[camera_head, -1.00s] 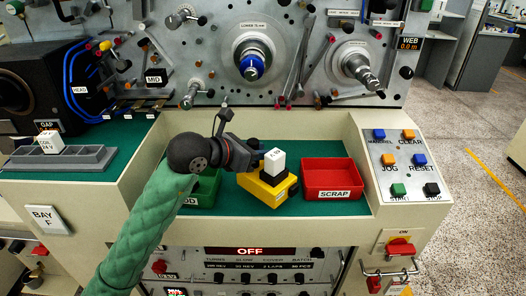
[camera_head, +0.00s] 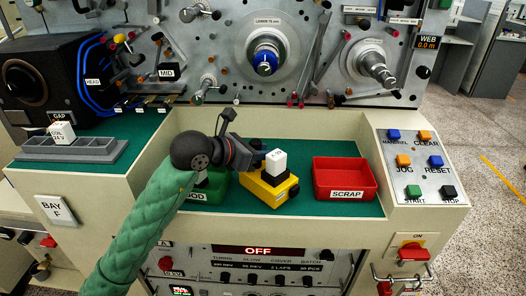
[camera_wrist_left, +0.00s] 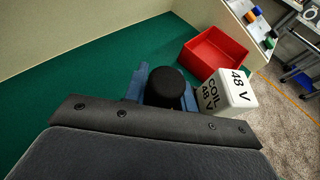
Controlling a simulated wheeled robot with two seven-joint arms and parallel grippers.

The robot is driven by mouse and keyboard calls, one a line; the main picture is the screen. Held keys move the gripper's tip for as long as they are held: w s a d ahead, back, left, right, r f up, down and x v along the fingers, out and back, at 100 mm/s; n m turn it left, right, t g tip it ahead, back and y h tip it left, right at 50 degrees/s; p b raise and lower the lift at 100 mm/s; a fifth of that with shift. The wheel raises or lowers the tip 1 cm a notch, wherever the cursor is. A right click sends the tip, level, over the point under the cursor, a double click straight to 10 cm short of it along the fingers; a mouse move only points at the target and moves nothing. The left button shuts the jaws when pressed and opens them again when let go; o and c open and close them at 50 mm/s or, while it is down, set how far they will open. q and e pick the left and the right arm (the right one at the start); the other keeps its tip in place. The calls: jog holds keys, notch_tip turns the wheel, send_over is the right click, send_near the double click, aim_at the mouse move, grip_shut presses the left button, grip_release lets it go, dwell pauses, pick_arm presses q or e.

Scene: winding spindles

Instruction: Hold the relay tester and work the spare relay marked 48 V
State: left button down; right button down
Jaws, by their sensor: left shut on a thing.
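The relay tester (camera_head: 262,190) is a yellow block with dark knobs, between the green and red bins. A white relay (camera_head: 276,162) sits upright on top of it. In the left wrist view this relay (camera_wrist_left: 231,96) reads 48 V and COIL 48 V. My left gripper (camera_head: 256,160) reaches it from the left, shut on the tester at its upper left side. The wrist view shows blue finger parts around a black round knob (camera_wrist_left: 164,88) beside the relay. The yellow body is hidden there. I cannot tell whether the tester touches the green surface. My right gripper is not in view.
The red SCRAP bin (camera_head: 344,180) is empty, right of the tester. The green bin (camera_head: 208,190) is partly behind my arm. A white 24 V relay (camera_head: 62,133) stands in a grey tray (camera_head: 70,150) at left. A button panel (camera_head: 418,165) is at right.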

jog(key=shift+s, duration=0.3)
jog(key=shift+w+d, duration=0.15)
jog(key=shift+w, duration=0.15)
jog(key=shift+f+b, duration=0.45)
jog(key=shift+b, duration=0.05)
dwell(0.3)
dwell(0.4)
